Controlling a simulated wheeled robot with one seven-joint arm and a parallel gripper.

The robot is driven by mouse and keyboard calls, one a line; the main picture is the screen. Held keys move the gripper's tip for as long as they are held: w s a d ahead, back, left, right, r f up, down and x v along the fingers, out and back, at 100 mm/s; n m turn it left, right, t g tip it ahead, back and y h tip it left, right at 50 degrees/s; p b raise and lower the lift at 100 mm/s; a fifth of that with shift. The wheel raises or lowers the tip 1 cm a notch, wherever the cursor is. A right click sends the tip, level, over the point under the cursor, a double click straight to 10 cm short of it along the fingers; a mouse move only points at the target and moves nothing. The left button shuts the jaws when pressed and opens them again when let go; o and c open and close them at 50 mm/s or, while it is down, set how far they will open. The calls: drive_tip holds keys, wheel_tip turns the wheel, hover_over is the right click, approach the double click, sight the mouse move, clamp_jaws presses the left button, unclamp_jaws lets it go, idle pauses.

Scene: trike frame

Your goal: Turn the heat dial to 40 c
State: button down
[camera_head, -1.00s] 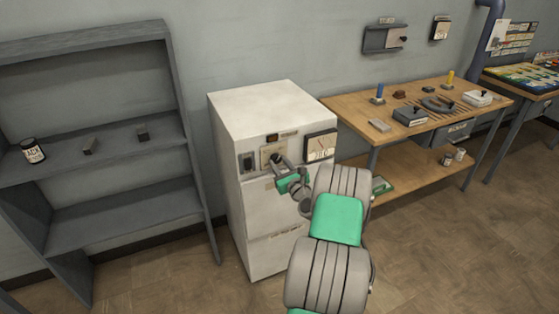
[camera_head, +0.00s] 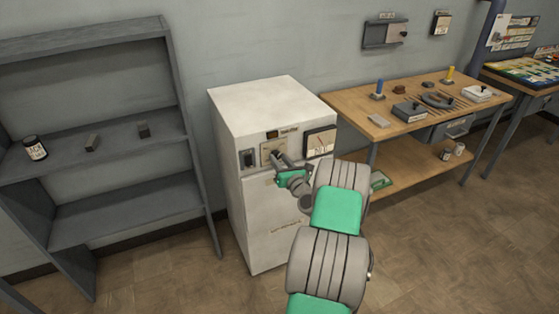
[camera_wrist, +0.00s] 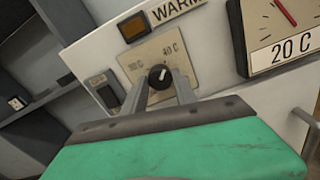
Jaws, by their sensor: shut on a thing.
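The heat dial is a small black knob (camera_wrist: 160,77) with a white mark, on a beige plate (camera_wrist: 140,60) on the front of a white cabinet (camera_head: 262,110). The plate carries a 40 C label at upper right and another label at left that looks like 30 C. The white mark tilts up and slightly right, toward the 40 C side. My gripper (camera_wrist: 160,85) is shut on the knob, one finger on each side.
Right of the dial is a gauge (camera_wrist: 285,35) with a red needle and a 20 C label. An amber lamp (camera_wrist: 134,27) sits above the plate, beside the word WARM. A dark switch (camera_wrist: 108,97) is at left. A shelf unit (camera_head: 110,190) and a workbench (camera_head: 400,95) flank the cabinet.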

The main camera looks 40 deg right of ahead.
drive_tip(key=c, duration=1)
unclamp_jaws()
drive_tip(key=shift+o, duration=0.2)
drive_tip(key=b+v, duration=0.1)
drive_tip(key=v, duration=0.6)
drive_tip(key=shift+s, duration=0.4)
drive_tip(key=shift+a, duration=0.1)
